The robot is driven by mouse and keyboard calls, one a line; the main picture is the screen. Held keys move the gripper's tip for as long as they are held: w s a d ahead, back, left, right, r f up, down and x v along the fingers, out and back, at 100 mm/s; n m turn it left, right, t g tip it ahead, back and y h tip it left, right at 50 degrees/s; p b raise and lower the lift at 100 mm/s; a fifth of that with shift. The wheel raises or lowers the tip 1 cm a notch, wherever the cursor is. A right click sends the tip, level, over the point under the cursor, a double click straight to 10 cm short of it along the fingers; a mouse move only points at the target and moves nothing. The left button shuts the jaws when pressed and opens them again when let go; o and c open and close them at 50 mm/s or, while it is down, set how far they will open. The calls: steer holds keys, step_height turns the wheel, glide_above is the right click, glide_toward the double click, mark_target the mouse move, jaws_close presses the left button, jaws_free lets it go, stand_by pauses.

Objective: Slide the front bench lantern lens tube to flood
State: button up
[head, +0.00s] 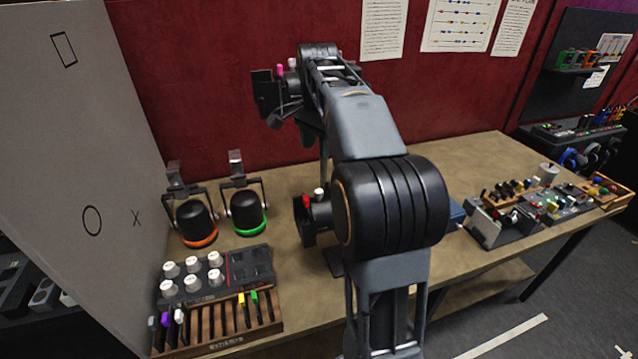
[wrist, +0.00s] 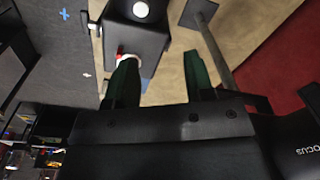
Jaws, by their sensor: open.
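A low black lantern (head: 312,232) with a red knob and a white knob stands on the bench, partly hidden by my arm. It also shows in the wrist view (wrist: 148,40), with a round white knob on top and a red-and-white part near one fingertip. A higher black lantern with a pink knob (head: 280,70) stands behind. A black surface lettered FOCUS (wrist: 303,150) is close at the wrist view's right edge. My gripper (wrist: 162,58) is open, its green fingers apart and nothing visible between them. I cannot tell whether a finger touches the low lantern. Lens tube positions are unclear.
A dark pole (wrist: 216,45) rises beside the fingers. Two small lamps, orange-ringed (head: 195,222) and green-ringed (head: 245,212), stand left, behind a white-knob panel (head: 205,285) and a slotted wooden rack (head: 215,325). Trays and small gear (head: 540,200) fill the right end.

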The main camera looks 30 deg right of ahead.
mark_target(319, 191)
steer(key=f+m, duration=0.1)
steer(key=f, duration=0.2)
steer(key=s+f+m, duration=0.1)
steer(key=f, duration=0.3)
steer(key=s+f+m, duration=0.1)
steer(key=f, duration=0.3)
steer(key=shift+s+a+f+m+g, duration=0.15)
steer(key=shift+a+m+g, duration=0.15)
steer(key=shift+a+g, duration=0.1)
steer(key=shift+c, duration=0.4)
jaws_close()
